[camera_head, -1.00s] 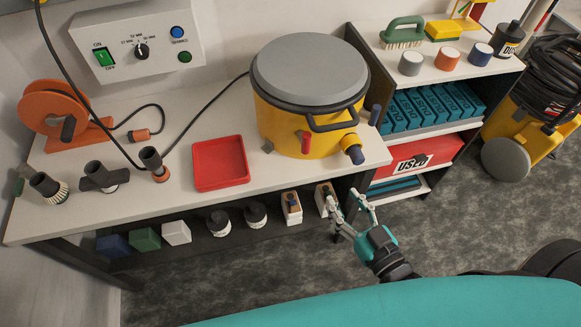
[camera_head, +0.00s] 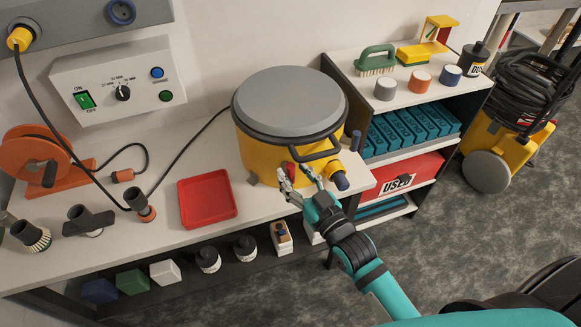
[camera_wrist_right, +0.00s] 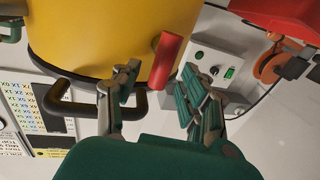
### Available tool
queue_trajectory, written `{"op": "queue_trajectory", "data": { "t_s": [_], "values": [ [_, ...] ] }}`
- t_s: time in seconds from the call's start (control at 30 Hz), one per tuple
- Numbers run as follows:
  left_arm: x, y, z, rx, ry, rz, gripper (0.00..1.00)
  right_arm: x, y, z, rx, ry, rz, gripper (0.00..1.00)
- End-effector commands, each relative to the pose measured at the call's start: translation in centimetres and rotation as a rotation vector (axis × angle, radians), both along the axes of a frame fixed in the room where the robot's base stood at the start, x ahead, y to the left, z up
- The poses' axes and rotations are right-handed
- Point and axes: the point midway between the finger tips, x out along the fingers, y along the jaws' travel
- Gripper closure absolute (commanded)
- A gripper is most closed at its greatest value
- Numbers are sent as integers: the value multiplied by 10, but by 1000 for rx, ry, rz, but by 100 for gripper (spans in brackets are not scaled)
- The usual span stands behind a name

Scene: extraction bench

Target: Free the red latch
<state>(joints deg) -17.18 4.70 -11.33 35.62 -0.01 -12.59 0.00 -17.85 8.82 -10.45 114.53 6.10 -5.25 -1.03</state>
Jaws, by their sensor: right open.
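The yellow extraction drum (camera_head: 258,148) with a grey lid (camera_head: 290,92) stands on the bench. Its red latch (camera_head: 291,170) is on the front side, partly hidden by my fingers. In the right wrist view, the red latch (camera_wrist_right: 167,60) sticks out from the yellow wall (camera_wrist_right: 100,35). My right gripper (camera_head: 298,178) is open in front of the drum. In the wrist view its fingertips (camera_wrist_right: 160,76) are apart, one on each side of the latch's lower end. I cannot tell whether either finger touches it. My left gripper is not in view.
A red tray (camera_head: 207,222) lies left of the drum. A shelf (camera_head: 393,155) with boxes stands on the right. A cable runs behind the tray to the drum.

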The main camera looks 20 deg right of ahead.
Motion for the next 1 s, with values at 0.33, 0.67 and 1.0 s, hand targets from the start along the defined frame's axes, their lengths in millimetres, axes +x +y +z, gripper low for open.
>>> {"op": "queue_trajectory", "data": {
  "t_s": [0.33,0.67,1.0],
  "values": [
    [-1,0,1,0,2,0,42,23,5,0,0,1,0,56],
    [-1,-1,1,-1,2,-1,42,22,5,0,0,1,0,74],
    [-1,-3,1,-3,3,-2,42,22,5,-1,0,1,0,100]
  ]
}}
